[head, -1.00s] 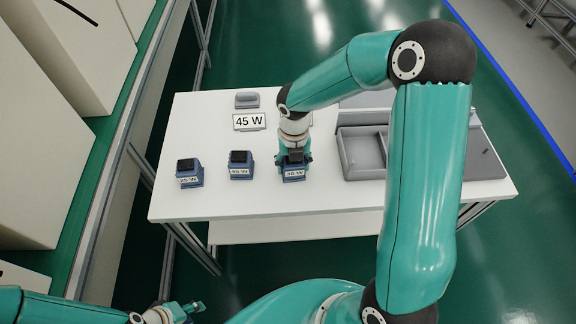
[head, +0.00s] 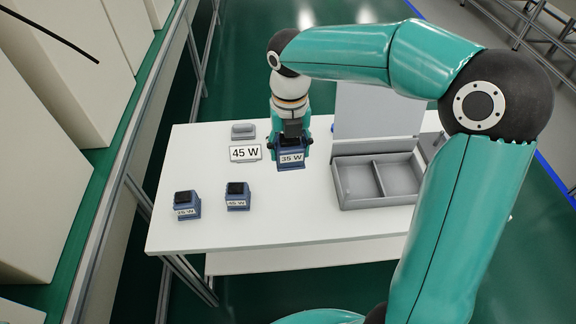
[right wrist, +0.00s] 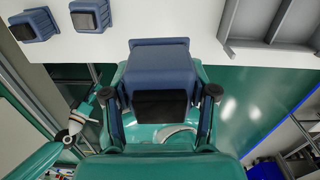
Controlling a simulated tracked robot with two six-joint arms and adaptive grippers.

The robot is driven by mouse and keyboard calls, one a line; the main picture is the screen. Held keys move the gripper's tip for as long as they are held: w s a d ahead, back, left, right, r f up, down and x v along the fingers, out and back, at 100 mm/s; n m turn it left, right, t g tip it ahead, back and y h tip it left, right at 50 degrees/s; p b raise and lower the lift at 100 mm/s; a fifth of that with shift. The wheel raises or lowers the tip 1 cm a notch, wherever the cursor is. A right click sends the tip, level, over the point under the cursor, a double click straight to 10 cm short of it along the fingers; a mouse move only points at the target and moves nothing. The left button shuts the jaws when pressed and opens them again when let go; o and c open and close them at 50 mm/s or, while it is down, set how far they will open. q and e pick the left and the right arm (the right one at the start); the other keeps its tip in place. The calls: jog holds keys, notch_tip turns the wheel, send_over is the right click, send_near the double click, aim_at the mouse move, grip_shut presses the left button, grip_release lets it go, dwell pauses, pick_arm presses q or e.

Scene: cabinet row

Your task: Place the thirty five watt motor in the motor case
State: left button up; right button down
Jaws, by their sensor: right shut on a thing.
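My right gripper (head: 291,147) is shut on a blue motor with a black top (head: 291,162), whose label reads 35 W. It holds the motor upright, seemingly above the table, left of the motor case. The motor also fills the middle of the right wrist view (right wrist: 160,68), between the fingers (right wrist: 160,105). The grey motor case (head: 345,196) stands open on the table, its lid (head: 372,112) raised at the back. Two compartments show empty; my right arm hides its right side. My left gripper (right wrist: 86,106) is small in the right wrist view, its jaws unclear.
Two more blue motors (head: 187,205) (head: 238,197) stand at the table's left front, labels too blurred to read surely. A 45 W sign (head: 245,153) lies before a small grey object (head: 243,131). The white table's (head: 270,225) front middle is clear.

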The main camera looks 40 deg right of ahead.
jog(key=shift+r, duration=0.75)
jog(key=shift+s+r+m, duration=0.2)
jog(key=shift+r+m, duration=0.1)
jog(key=shift+m, duration=0.2)
jog(key=s+d+r+m+b, duration=0.2)
jog(key=d+m, duration=0.3)
jog(key=d, duration=0.4)
jog(key=m+b, duration=0.3)
jog(key=m, duration=0.1)
send_over(357, 185)
notch_tip(357, 185, down, 3)
notch_tip(357, 185, down, 14)
jog(key=shift+b, duration=0.95)
jog(key=shift+f, duration=2.4)
jog(key=shift+f+b, duration=0.1)
jog(key=shift+b, duration=0.25)
jog(key=shift+c, duration=1.6)
grip_release()
